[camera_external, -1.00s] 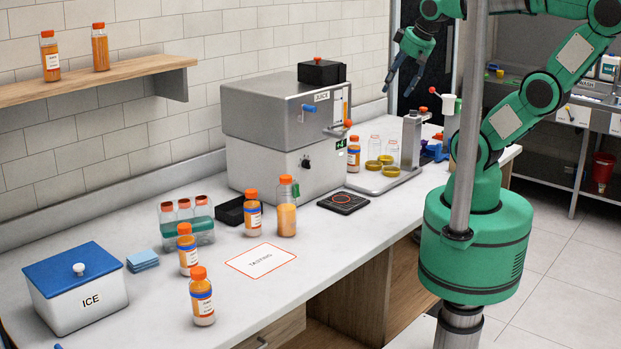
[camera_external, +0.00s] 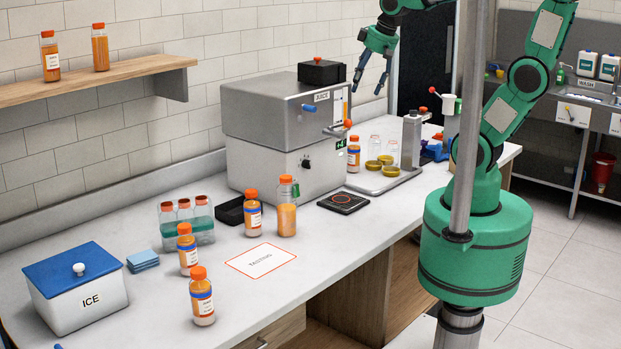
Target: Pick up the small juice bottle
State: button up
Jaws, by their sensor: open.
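Small juice bottles with orange caps and labels stand upright on the counter: one at the front (camera_external: 201,297), one behind it (camera_external: 187,250), one near the black tray (camera_external: 253,214), and one right of the juicer (camera_external: 353,154). A taller, unlabelled orange bottle (camera_external: 287,208) stands beside the third. Two more bottles stand on the wall shelf, a labelled one (camera_external: 51,57) and a plain one (camera_external: 100,48). Which one the task means, I cannot tell. My gripper (camera_external: 368,82) is open and empty, high above the counter right of the juicer, fingers downward, apart from every bottle.
The grey juicer (camera_external: 270,125) stands at the back of the counter. A metal tray (camera_external: 372,184) with jars and yellow lids, a black scale (camera_external: 343,202), a bottle carrier (camera_external: 203,232) and an ice box (camera_external: 80,300) are around. The counter's front centre holds a flat tasting card (camera_external: 261,260).

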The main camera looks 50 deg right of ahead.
jog(key=w+a+f+n+g, duration=0.1)
jog(key=w+a+f, duration=0.5)
jog(key=w, duration=0.4)
jog(key=n+g+b, duration=0.2)
jog(key=n+g, duration=0.1)
send_near(251, 206)
jog(key=shift+w+d+f, duration=0.9)
jog(key=shift+w+f, duration=0.1)
jog(key=shift+w, duration=0.05)
jog(key=shift+a+f, duration=0.2)
jog(key=shift+f, duration=0.15)
jog(key=shift+f+b, duration=0.9)
jog(key=shift+f, duration=3.35)
